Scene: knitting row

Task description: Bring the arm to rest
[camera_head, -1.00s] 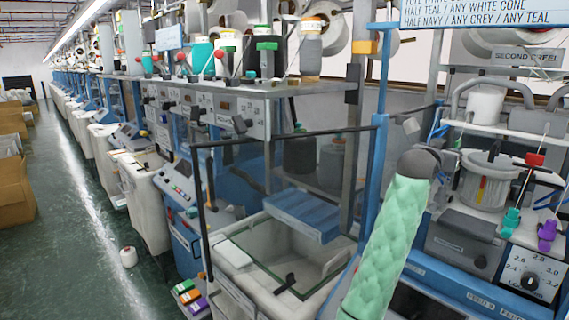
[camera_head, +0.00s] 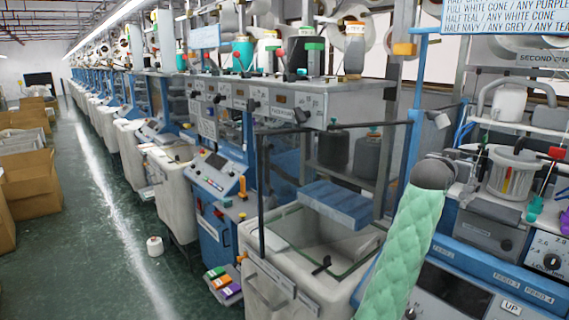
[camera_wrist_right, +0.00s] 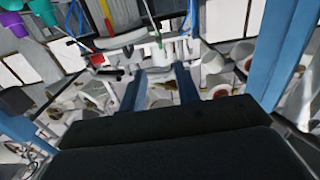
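My right arm, in a pale green quilted sleeve (camera_head: 407,245), rises from the bottom right of the head view to a dark grey rounded joint (camera_head: 433,173). It stands in front of the knitting machines. The right gripper itself is not visible in the head view. In the right wrist view its dark body fills the bottom, and two blue fingers (camera_wrist_right: 160,72) appear to stand apart with nothing held between them. My left arm and gripper are not in view.
A machine with a white bin (camera_head: 310,250) and blue panel (camera_head: 340,208) stands just left of my arm. A control unit with a dial (camera_head: 549,261) is on the right. A white cone (camera_head: 155,246) lies on the floor. The green aisle (camera_head: 95,240) is largely open, with cartons (camera_head: 30,183) at left.

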